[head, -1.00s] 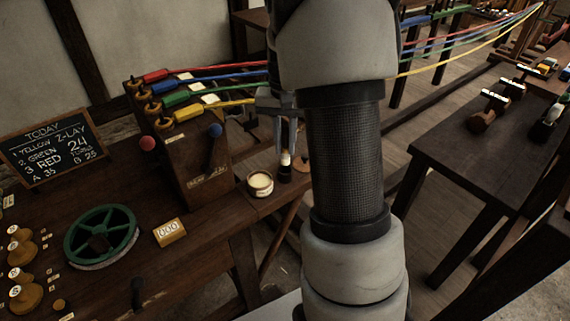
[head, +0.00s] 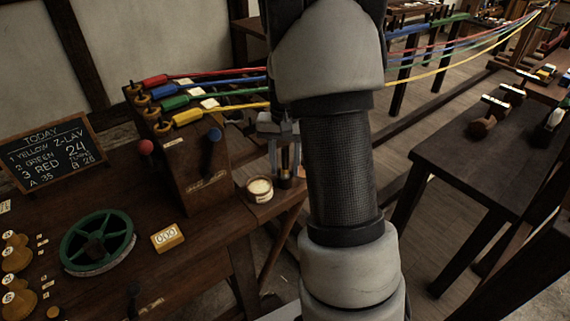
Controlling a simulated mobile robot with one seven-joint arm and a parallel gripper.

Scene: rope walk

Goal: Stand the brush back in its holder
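My gripper (head: 284,168) points down at the far right end of the bench, partly overlapped by my own arm. Its fingers reach down to a small dark upright holder (head: 285,182) standing beside a tin of pale paste. A narrow brownish piece (head: 284,170), likely part of the brush, shows between the fingers just at the holder's top. No pale bristle part shows. The view is too small and dark to tell whether the fingers touch this piece or stand apart from it.
The tin (head: 260,190) stands close left of the holder. A green wheel (head: 97,242), a counter (head: 167,237) and a chalkboard (head: 50,152) are left. A dark table (head: 470,165) stands right.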

